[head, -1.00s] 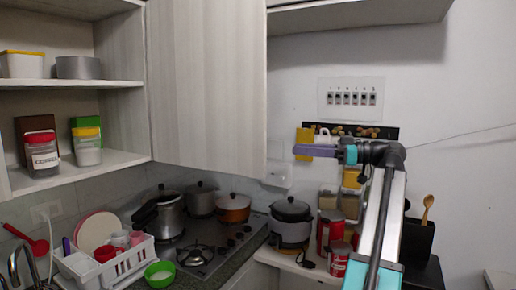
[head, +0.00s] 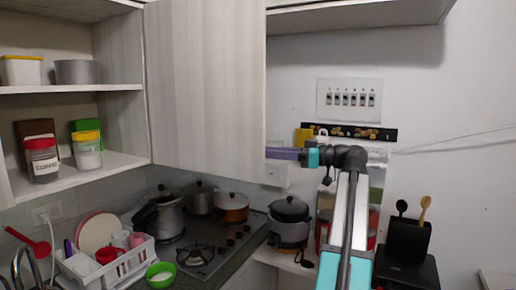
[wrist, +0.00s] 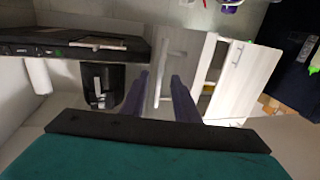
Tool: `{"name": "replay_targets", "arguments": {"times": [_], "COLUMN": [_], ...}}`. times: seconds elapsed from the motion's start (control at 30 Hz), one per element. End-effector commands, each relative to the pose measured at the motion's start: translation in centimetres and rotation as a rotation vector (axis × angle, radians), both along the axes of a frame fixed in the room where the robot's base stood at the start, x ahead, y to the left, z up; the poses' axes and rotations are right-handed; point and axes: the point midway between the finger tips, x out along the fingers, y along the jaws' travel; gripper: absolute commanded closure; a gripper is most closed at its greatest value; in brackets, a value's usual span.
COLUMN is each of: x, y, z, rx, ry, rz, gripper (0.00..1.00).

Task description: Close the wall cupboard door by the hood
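The cupboard door (head: 207,80) is a tall pale wood-grain panel in the head view. It stands to the right of open shelves (head: 70,88) and looks swung out. My gripper (head: 272,153) is at the door's lower right edge, with its purple fingers pointing left. I cannot tell whether they touch the door. In the wrist view, the two purple fingers (wrist: 160,95) are apart with nothing held between them. A grey panel with a bar handle (wrist: 165,75) shows beyond them; I cannot tell which door it is. The hood is not clearly identifiable.
A pale wall unit (head: 355,16) hangs at the upper right. Below the door are a gas hob (head: 195,258), pots (head: 232,207) and a white dish rack (head: 105,268). A black spoon holder (head: 408,240) stands right of my arm. Open air lies in front of the door.

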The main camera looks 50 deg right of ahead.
Motion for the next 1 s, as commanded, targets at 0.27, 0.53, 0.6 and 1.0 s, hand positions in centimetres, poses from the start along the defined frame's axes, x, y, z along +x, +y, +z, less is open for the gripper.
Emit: {"name": "replay_targets", "arguments": {"times": [0.27, 0.53, 0.6, 1.0], "x": [3.0, 3.9, 3.9, 4.0], "y": [1.6, 2.0, 2.0, 2.1], "z": [0.2, 0.0, 0.0, 0.0], "rx": [0.001, 0.000, 0.000, 0.000], "ry": [0.000, 0.000, 0.000, 0.000], "rz": [0.000, 0.000, 0.000, 0.001], "gripper": [0.72, 0.72, 0.72, 1.00]}}
